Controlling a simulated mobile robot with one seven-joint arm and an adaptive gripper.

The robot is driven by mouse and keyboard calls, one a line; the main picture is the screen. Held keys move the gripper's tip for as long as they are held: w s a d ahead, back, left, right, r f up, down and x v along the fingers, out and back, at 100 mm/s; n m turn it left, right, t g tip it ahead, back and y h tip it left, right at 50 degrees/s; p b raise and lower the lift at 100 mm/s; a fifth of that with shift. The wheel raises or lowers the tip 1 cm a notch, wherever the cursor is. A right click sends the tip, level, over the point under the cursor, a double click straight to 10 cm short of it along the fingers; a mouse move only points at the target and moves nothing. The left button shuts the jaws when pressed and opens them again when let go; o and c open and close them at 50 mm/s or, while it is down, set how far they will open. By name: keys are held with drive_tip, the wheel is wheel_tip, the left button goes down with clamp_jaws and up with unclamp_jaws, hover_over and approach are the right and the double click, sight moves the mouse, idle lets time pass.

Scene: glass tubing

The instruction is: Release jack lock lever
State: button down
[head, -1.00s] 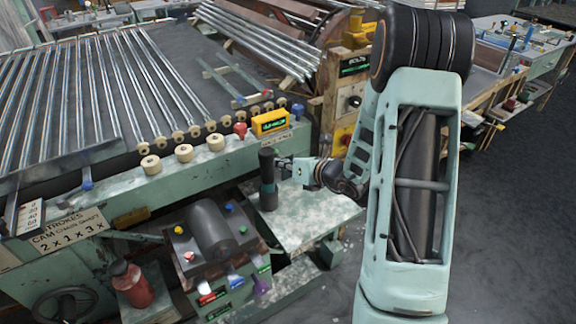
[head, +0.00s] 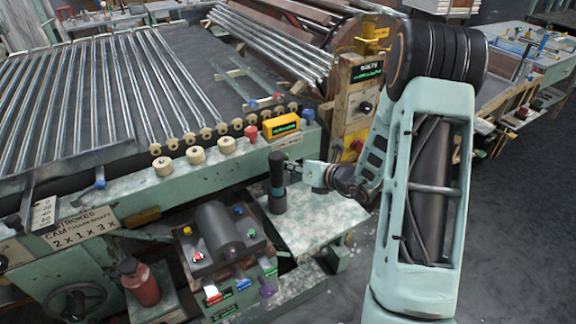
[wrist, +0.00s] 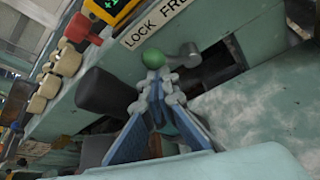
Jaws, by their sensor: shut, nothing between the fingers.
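A small lever with a green ball knob (wrist: 152,58) and a grey metal arm (wrist: 185,54) sits on the machine's green side panel in the wrist view. It is just below a plate (wrist: 155,22) whose visible lettering reads "LOCK FR". My gripper (wrist: 153,82) is shut and empty, with its fingertips close below the green knob. I cannot tell whether they touch it. In the head view, the end of my arm (head: 312,174) reaches in beside a dark upright cylinder with a teal band (head: 277,187). The fingertips and the green knob cannot be made out there.
A dark rounded handle (wrist: 104,92) is left of my fingers. Cream knobs (head: 196,155), a red knob (head: 251,132) and a yellow display box (head: 281,125) line the machine edge above. A pale green platform (head: 320,215) lies below. Open floor is at the right.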

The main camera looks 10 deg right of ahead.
drive_tip(key=shift+d+r+p, duration=0.1)
drive_tip(key=shift+r+p, duration=0.1)
drive_tip(key=shift+p, duration=0.15)
drive_tip(key=m+p, duration=0.1)
drive_tip(key=d+y, duration=0.1)
drive_tip(key=r+m+y+p, duration=0.1)
drive_tip(key=shift+w+d+m+p, duration=0.2)
drive_tip(key=shift+w+m+p, duration=0.05)
drive_tip(key=shift+m+p, duration=0.1)
drive_tip(key=d+m+y, duration=0.1)
drive_tip(key=m, duration=0.1)
drive_tip(key=d+m+y+p, duration=0.1)
drive_tip(key=m, duration=0.1)
drive_tip(key=shift+w+d+m+t+y, duration=0.25)
drive_tip(key=shift+w+t+y, duration=0.05)
drive_tip(key=shift+w+y, duration=0.1)
drive_tip(key=shift+d+f+p, duration=0.15)
drive_tip(key=shift+p, duration=0.15)
